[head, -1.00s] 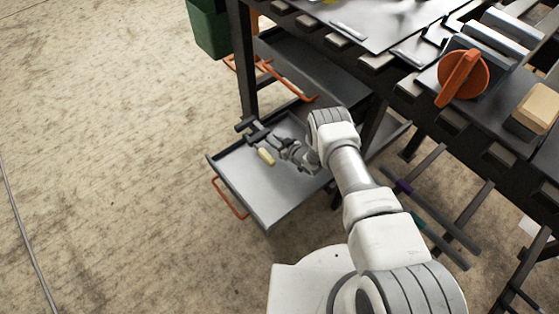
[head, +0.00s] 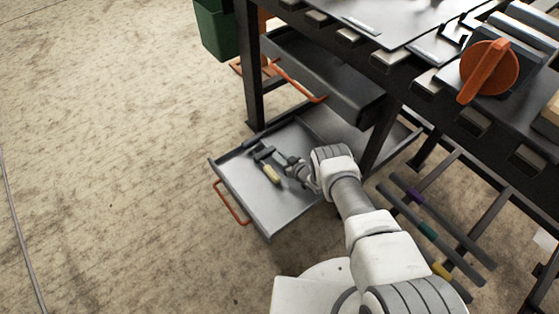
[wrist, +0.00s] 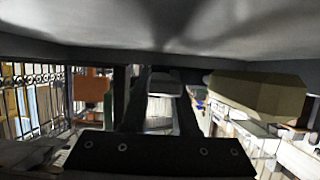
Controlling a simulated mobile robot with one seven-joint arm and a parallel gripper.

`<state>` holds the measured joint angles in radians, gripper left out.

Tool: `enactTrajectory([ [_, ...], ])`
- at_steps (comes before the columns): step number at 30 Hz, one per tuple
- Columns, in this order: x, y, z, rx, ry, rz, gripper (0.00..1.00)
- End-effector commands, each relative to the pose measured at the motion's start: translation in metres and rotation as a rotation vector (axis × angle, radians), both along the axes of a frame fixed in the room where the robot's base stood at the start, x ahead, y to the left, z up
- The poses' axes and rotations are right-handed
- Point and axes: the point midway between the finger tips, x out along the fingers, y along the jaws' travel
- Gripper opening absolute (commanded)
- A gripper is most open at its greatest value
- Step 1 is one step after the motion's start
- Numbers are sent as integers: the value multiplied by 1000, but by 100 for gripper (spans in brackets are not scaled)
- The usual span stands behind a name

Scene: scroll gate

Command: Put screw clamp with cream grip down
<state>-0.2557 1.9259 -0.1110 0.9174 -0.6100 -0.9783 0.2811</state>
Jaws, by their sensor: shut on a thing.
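The screw clamp with the cream grip (head: 271,174) is inside the outline of the open lower drawer (head: 245,197) in the head view. Its dark bar runs up and left from the grip. My gripper (head: 286,163) is shut on the clamp's dark metal part, reaching in from the right. In the wrist view the cream grip (wrist: 255,92) lies right of the dark fingers (wrist: 157,100), close under the grey drawer surface (wrist: 160,35) at the top. I cannot tell whether the clamp touches the drawer floor.
The drawer has an orange handle (head: 231,203). Another drawer (head: 330,85) with an orange handle sits above it under the dark workbench. A green bin (head: 216,28) stands behind. The drawer floor nearer the front is bare. Bars with coloured bands (head: 428,230) are to the right.

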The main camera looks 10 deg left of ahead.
Motion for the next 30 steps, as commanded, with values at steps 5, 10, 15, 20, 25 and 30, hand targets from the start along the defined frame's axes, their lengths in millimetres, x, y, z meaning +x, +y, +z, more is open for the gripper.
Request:
enactTrajectory([
  [5,3,1,-1,6,-6,0,0],
  [10,2,1,-2,5,-6,-1,0],
  [15,2,1,-7,5,-5,-1,0],
  [20,2,1,-11,5,-6,-1,0],
  [25,2,1,-13,5,-6,-1,0],
  [30,0,0,-16,1,-1,0,56],
])
